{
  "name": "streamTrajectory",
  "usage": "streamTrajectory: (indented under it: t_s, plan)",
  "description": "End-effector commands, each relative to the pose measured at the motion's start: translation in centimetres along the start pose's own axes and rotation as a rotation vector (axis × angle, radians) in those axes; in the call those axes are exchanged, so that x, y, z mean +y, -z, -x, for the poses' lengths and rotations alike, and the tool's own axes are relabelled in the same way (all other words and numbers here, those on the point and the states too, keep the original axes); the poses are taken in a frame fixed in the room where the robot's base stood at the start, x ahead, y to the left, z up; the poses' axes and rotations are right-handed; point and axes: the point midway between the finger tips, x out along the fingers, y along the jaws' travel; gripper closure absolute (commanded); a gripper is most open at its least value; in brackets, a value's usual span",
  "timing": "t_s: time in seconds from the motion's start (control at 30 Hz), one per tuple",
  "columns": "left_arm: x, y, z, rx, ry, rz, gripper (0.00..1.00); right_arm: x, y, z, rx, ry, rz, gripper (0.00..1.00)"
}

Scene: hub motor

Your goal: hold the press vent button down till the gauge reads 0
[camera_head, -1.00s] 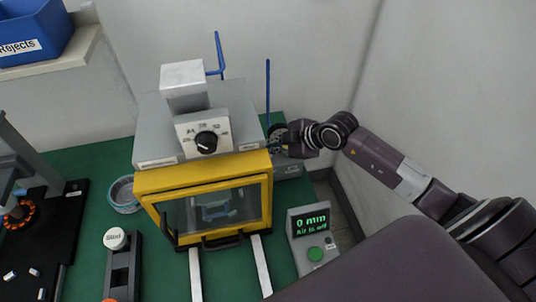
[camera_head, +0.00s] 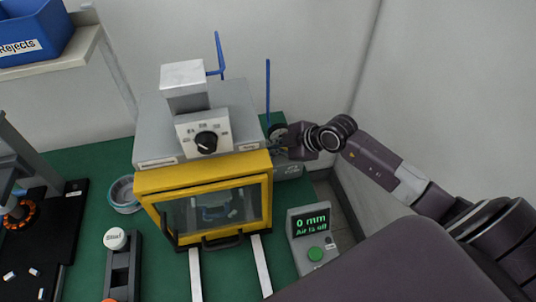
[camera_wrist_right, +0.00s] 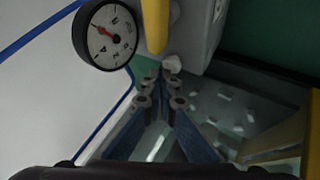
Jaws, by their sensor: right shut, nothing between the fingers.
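The press (camera_head: 205,110) stands on the green bench with its yellow-framed front door closed. My right gripper (camera_head: 283,143) is at the press's right side, its arm coming in from the right. In the right wrist view its fingers (camera_wrist_right: 162,82) are together with nothing between them. A small pale button (camera_wrist_right: 172,64) is just beyond the fingertips; whether they touch it I cannot tell. The round gauge (camera_wrist_right: 106,35) has a white face and a red needle that points up and left; its figures are too blurred to read. My left gripper is not in view.
A small display box (camera_head: 313,235) with a green button stands to the right of the press, reading "0 mm" and "Air is off". A yellow bar (camera_wrist_right: 155,25) hangs close by the gauge. A round dish (camera_head: 123,196) and a black fixture (camera_head: 122,270) are on the left.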

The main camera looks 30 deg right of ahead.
Motion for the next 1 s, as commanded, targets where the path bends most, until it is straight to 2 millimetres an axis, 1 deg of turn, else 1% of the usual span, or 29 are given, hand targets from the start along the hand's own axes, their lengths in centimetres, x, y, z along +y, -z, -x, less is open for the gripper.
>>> streamTrajectory:
  t_s: [1.0]
  plan:
    - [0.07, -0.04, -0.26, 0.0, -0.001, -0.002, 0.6, -0.44, -0.47, -0.59, -0.001, 0.0, 0.001, 1.0]
